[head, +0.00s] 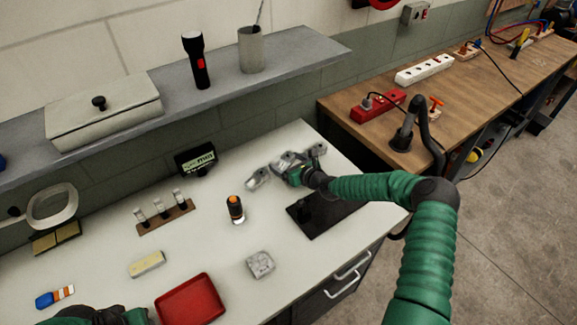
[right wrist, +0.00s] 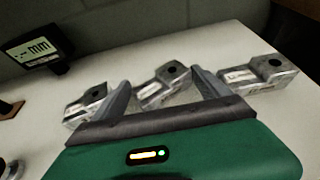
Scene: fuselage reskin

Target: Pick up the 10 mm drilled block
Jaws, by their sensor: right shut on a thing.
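Three grey metal drilled blocks stand in a row at the back right of the white bench: the left block (head: 257,180), the middle block (head: 284,160) and the right block (head: 318,150). Each has a dark hole and a pale label too small to read, so I cannot tell which is 10 mm. In the right wrist view, the left block (right wrist: 85,105) and right block (right wrist: 258,78) are outside my right gripper (right wrist: 163,92). The middle block (right wrist: 165,85) is between its fingers, which are shut on it. My left gripper (head: 100,316) barely shows at the bottom left; its fingers are unclear.
A display marked mm (head: 196,158) stands behind the blocks. A black plate (head: 325,215) lies in front of them. A red tray (head: 190,298), a grey cube (head: 260,264), an orange-topped cylinder (head: 236,209) and a vial rack (head: 165,217) occupy the bench.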

